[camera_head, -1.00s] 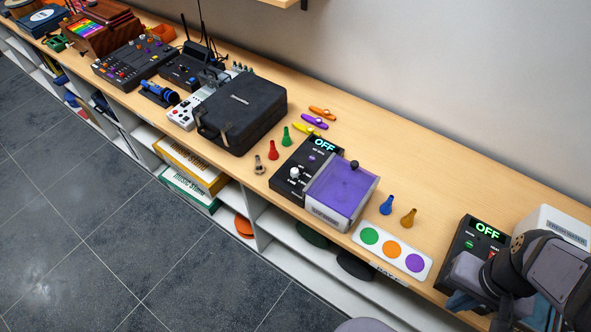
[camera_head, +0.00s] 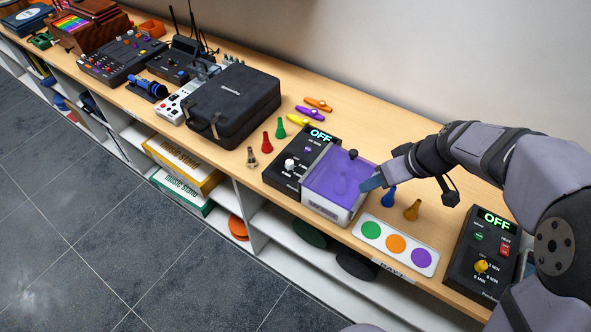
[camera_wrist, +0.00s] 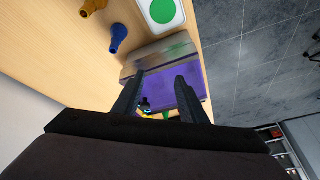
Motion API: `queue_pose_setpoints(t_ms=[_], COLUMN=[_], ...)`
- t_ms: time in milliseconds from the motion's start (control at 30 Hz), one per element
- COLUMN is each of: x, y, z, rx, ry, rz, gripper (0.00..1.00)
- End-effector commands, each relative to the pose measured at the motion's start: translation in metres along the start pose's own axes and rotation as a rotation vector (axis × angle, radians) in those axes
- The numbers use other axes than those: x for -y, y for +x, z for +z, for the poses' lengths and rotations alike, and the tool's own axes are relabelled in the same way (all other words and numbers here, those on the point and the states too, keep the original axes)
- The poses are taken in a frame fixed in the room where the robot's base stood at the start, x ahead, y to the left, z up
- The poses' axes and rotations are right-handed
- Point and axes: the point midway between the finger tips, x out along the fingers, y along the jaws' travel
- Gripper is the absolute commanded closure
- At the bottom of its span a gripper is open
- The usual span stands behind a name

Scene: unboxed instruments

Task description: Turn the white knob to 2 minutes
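The white knob (camera_head: 290,165) is on the left front part of a black unit (camera_head: 282,180) with a lit OFF display, in the head view. A box with a translucent purple lid (camera_head: 338,178) adjoins this unit on its right. My gripper (camera_head: 372,182) is at the right edge of the purple lid, apart from the knob. In the wrist view, the two dark fingers (camera_wrist: 160,80) are spread apart with nothing held between them, and the purple lid (camera_wrist: 158,88) shows beyond them. The knob cannot be made out in the wrist view.
A second black unit (camera_head: 465,285) with a yellow knob (camera_head: 481,266) stands at the right. Blue (camera_head: 389,196) and amber (camera_head: 412,210) pegs stand near my gripper. A white panel with coloured discs (camera_head: 417,271) lies in front. A black case (camera_head: 235,100) is farther left.

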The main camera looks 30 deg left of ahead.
Motion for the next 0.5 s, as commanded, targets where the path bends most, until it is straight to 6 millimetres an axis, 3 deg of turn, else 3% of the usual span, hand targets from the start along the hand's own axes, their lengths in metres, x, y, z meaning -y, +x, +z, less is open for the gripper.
queue_pose_setpoints(t_ms=[33, 100, 300, 400, 500], x=[0.012, 0.029, 0.075, 0.088, 0.086], y=[0.031, 0.055, 0.097, 0.107, 0.110], z=[-0.026, -0.062, -0.129, -0.143, -0.131], rx=[-0.044, -0.109, -0.251, -0.292, -0.299], ry=[-0.113, -0.257, -0.537, -0.600, -0.543], rz=[-0.028, -0.055, -0.094, -0.108, -0.165], gripper=[0.62, 0.62, 0.62, 0.62, 0.62])
